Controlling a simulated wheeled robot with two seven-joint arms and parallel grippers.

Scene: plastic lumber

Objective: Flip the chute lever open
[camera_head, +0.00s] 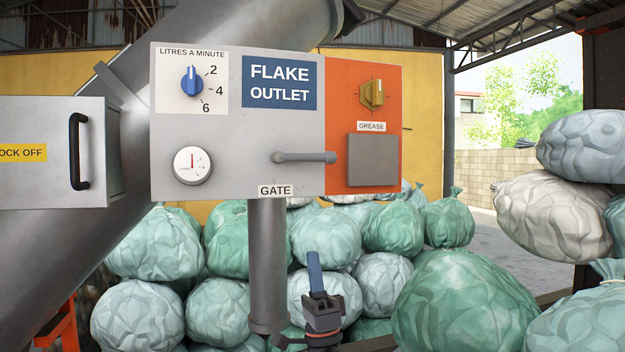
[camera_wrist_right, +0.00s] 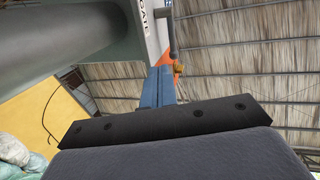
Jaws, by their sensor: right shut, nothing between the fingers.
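The chute lever, a grey bar labelled GATE (camera_head: 275,190), lies level across the lower part of the control panel (camera_head: 235,130). Its round pivot is at the left and the lever (camera_head: 310,157) reaches right onto the orange section. In the right wrist view a dark bar that looks like the lever (camera_wrist_right: 172,35) shows beyond the fingertips. My right gripper (camera_head: 314,256) is below the panel, right of the outlet pipe (camera_head: 267,260), with its blue fingers pointing up. The fingers (camera_wrist_right: 159,85) are shut and empty, apart from the lever. My left gripper is out of view.
A blue dial (camera_head: 191,82), a round gauge (camera_head: 193,165), a yellow knob (camera_head: 372,94) and a grey plate (camera_head: 372,160) are on the panel. A box with a black handle (camera_head: 78,150) stands at the left. Several stuffed sacks (camera_head: 465,305) are piled behind and right.

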